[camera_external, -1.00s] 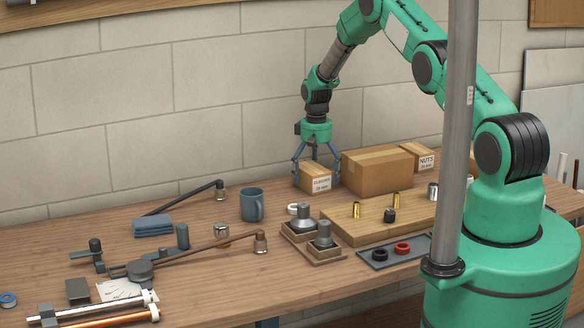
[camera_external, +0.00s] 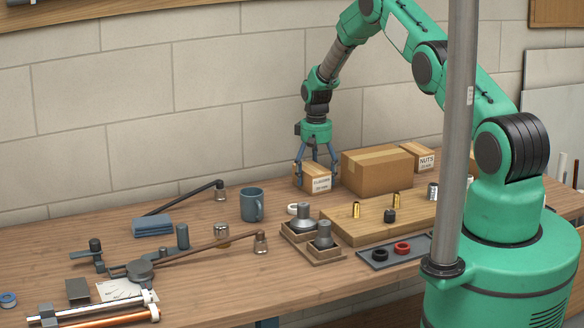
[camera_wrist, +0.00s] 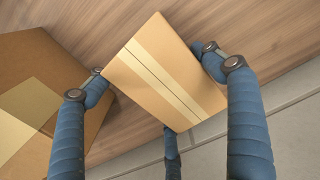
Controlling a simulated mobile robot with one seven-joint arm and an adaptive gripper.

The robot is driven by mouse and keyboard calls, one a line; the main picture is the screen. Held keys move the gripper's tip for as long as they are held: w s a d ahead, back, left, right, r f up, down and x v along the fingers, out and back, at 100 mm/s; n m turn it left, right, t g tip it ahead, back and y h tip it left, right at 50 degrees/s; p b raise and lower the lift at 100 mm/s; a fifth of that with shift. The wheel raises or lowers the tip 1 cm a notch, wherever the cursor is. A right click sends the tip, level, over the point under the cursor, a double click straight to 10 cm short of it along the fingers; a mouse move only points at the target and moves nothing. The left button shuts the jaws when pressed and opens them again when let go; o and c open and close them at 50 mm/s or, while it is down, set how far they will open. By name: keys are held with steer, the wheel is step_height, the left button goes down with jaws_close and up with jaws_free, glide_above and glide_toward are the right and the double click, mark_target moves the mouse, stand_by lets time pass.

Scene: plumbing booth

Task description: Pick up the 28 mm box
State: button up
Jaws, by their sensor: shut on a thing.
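A small cardboard box (camera_external: 313,178) with a white printed label stands at the back of the bench; the label is too small to read with certainty. My gripper (camera_external: 317,172) points straight down over it, with its blue fingers shut around the box's sides. In the wrist view the small box (camera_wrist: 165,72) shows its taped top between the fingers of my gripper (camera_wrist: 163,85). Whether its underside is off the bench cannot be told.
A larger cardboard box (camera_external: 377,171) stands close to the right, with a box labelled NUTS (camera_external: 418,156) beyond it. A wooden board (camera_external: 370,222) with fittings lies in front. A blue mug (camera_external: 251,205) stands to the left. The wall is close behind.

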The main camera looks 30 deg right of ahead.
mark_target(316, 167)
steer(key=shift+r, duration=0.1)
steer(key=shift+r+b, duration=0.35)
steer(key=shift+r, duration=4.55)
